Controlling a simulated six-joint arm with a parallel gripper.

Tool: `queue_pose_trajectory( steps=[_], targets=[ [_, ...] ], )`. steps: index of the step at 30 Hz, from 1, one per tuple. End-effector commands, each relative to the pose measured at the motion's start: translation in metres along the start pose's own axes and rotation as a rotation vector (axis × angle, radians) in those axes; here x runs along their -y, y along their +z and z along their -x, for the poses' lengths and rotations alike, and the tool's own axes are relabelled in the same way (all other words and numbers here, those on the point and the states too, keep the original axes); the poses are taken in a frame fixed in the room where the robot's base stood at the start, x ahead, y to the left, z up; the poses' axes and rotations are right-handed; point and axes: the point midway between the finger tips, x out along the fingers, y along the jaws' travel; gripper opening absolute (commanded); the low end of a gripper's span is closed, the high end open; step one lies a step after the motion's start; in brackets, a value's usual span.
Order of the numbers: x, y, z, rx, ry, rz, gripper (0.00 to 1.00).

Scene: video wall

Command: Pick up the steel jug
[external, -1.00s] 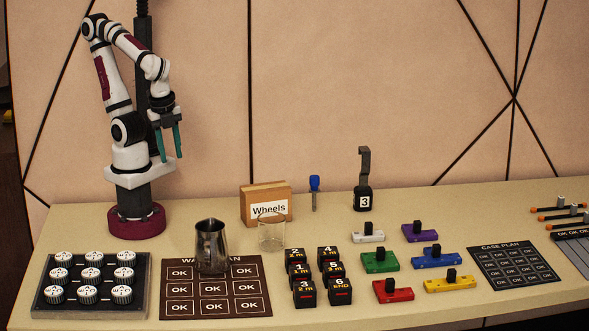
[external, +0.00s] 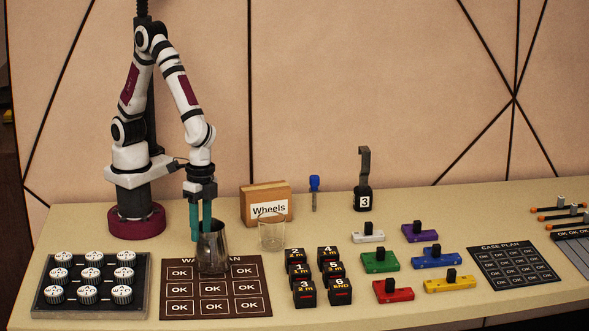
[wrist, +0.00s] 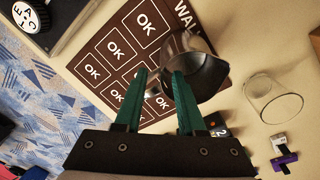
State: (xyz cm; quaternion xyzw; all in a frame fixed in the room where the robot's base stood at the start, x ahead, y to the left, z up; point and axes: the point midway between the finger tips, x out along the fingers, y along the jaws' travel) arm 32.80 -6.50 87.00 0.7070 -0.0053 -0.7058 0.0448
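The steel jug (external: 214,252) stands upright at the top edge of the dark brown plan board with OK squares (external: 178,305). In the wrist view the jug (wrist: 202,72) is at upper centre, its mouth toward the upper right. My gripper (external: 200,235) points down at the jug's left side. Its two green fingers also show in the wrist view (wrist: 160,72) with a gap between them. A shiny part, apparently the handle (wrist: 153,91), shows in that gap. The right finger overlaps the jug's body in the picture; contact cannot be told.
A clear glass (external: 272,233) stands right of the jug, before the Wheels box (external: 266,200). A tray of round white-topped pieces (external: 92,308) lies left of the board. Numbered black blocks (external: 305,275) stand to its right.

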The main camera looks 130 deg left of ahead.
Motion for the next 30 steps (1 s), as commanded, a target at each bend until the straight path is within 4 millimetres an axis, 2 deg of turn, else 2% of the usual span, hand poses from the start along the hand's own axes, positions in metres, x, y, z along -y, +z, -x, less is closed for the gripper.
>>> queue_pose_trajectory(
  steps=[11, 19, 25, 26, 30],
  targets=[
    [0.002, 0.005, -0.062, 0.004, -0.002, -0.002, 0.39],
    [0.002, 0.004, -0.068, 0.000, -0.001, -0.003, 0.39],
    [0.002, 0.004, -0.068, 0.000, -0.001, -0.003, 0.03],
    [0.002, 0.004, -0.068, 0.000, -0.001, -0.002, 0.00],
    [0.002, 0.004, -0.068, 0.000, -0.001, -0.002, 0.00]
  ],
)
